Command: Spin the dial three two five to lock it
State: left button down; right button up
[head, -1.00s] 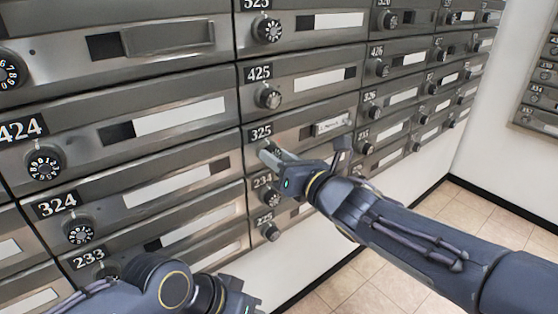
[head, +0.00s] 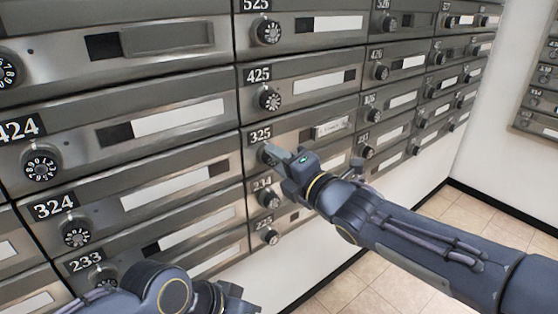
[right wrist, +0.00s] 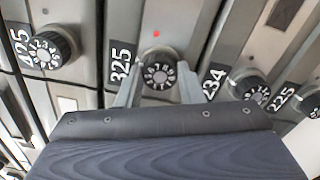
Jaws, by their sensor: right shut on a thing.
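Mailbox 325 (head: 225,170) has a black number plate (head: 260,135) in the head view. Its round black dial with white numbers (right wrist: 161,72) shows in the right wrist view, between the two fingers of my right gripper (right wrist: 165,88). The fingers are shut on the dial's sides. A small red light (right wrist: 156,33) shows on the door beside the dial. In the head view my right gripper (head: 274,155) covers most of this dial. My left gripper (head: 235,300) is only partly in the picture at the bottom, and its jaws cannot be made out.
Mailbox dials 425 (head: 270,100) above and 234 (head: 268,197) below are close to my right gripper. More mailboxes with dials fill the wall on both sides. A white wall (head: 500,90) and tiled floor (head: 440,215) are at the right.

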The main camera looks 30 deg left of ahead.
jog(key=m+p, duration=0.2)
jog(key=m, duration=1.6)
jog(key=shift+f, duration=0.15)
jog(key=shift+m, duration=2)
jog(key=o, duration=1)
